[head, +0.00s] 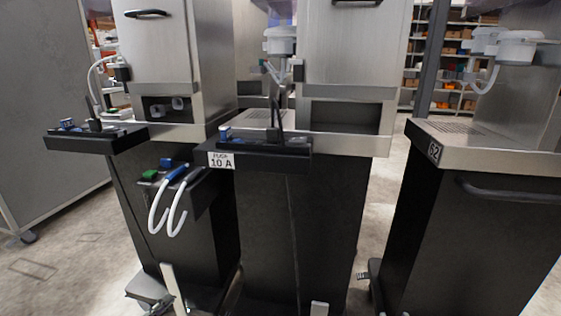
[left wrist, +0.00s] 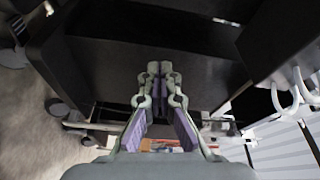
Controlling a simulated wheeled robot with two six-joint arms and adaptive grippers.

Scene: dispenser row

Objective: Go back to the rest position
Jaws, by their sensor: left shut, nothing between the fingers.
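My left gripper (left wrist: 160,69) shows in the left wrist view, with its grey-green fingers pointing away from the camera and the tips together. It is shut and nothing shows between the tips. Dark panels of a dispenser stand (left wrist: 190,78) lie beyond the fingers; I cannot tell how far off. In the head view I cannot clearly make out the left gripper. My right gripper is not in view.
In the head view, a left dispenser (head: 158,50), a middle dispenser (head: 345,45) and a right stand (head: 480,150) form a row. A black tray with a label (head: 258,155) juts forward. White tubes (head: 165,208) hang below a holder. Pale floor (head: 65,255) is open at left.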

